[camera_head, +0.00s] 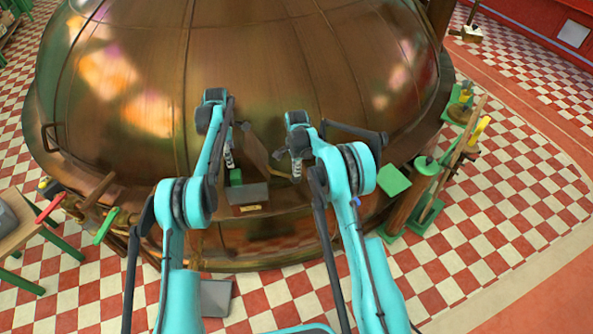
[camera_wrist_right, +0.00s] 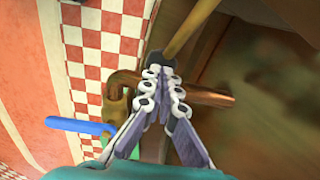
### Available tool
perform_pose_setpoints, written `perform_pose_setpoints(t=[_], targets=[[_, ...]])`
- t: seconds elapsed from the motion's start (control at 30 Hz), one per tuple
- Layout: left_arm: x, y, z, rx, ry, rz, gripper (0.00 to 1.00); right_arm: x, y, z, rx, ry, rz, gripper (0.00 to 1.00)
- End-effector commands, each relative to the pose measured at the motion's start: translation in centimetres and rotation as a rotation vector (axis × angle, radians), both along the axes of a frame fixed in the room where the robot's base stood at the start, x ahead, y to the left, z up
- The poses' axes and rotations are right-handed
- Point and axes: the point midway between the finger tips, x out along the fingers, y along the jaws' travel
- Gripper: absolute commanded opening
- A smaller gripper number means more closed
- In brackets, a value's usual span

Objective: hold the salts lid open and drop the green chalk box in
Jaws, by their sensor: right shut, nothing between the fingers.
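The small green box (camera_head: 236,177), seemingly the chalk box, shows just below the fingertips of my left gripper (camera_head: 229,158). I cannot tell whether the fingers grip it. Below it is a grey, box-like opening (camera_head: 248,194) with a brass plate (camera_head: 250,208) on its front, seemingly the salts box. A brown panel (camera_head: 256,152), perhaps its lid, stands tilted up against the kettle between my grippers. My right gripper (camera_head: 296,168) is to the right of this panel, apart from the green box. In the right wrist view its fingers (camera_wrist_right: 165,68) are shut and empty.
The big copper kettle (camera_head: 270,60) fills the space behind. A copper bar (camera_wrist_right: 205,95) passes beyond my right fingers in the wrist view. Green-based stands (camera_head: 427,215) are at right, a table (camera_head: 15,230) at left. Checkered floor (camera_head: 500,200) at right is mostly open.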

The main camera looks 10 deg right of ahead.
Motion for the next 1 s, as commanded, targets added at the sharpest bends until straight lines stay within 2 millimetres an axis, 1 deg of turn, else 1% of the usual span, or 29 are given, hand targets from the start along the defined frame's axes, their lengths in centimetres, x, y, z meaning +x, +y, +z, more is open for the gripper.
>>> perform_pose_setpoints(t=[0.3, 0.33, 0.37, 0.4, 0.77, 0.87, 1.0], targets=[[0.0, 0.0, 0.0, 0.0, 0.0, 0.0, 0.74, 0.0, 0.0, 0.0, 0.0, 0.0, 0.0, 0.0], [0.0, 0.0, 0.0, 0.0, 0.0, 0.0, 0.8, 0.0, 0.0, 0.0, 0.0, 0.0, 0.0, 0.0], [0.0, 0.0, 0.0, 0.0, 0.0, 0.0, 0.87, 0.0, 0.0, 0.0, 0.0, 0.0, 0.0, 0.0], [0.0, 0.0, 0.0, 0.0, 0.0, 0.0, 0.98, 0.0, 0.0, 0.0, 0.0, 0.0, 0.0, 0.0], [-0.1, 0.0, 0.0, 0.0, 0.0, 0.0, 0.98, 0.0, 0.0, 0.0, 0.0, 0.0, 0.0, 0.0], [-0.7, 0.0, 0.2, 0.0, 0.0, 0.0, 0.98, 0.0, 0.0, 0.0, 0.0, 0.0, 0.0, 0.0], [-2.6, 0.1, 0.4, 0.0, 0.0, 0.0, 0.98, 0.0, 0.0, 0.0, 0.0, 0.0, 0.0, 0.0]])
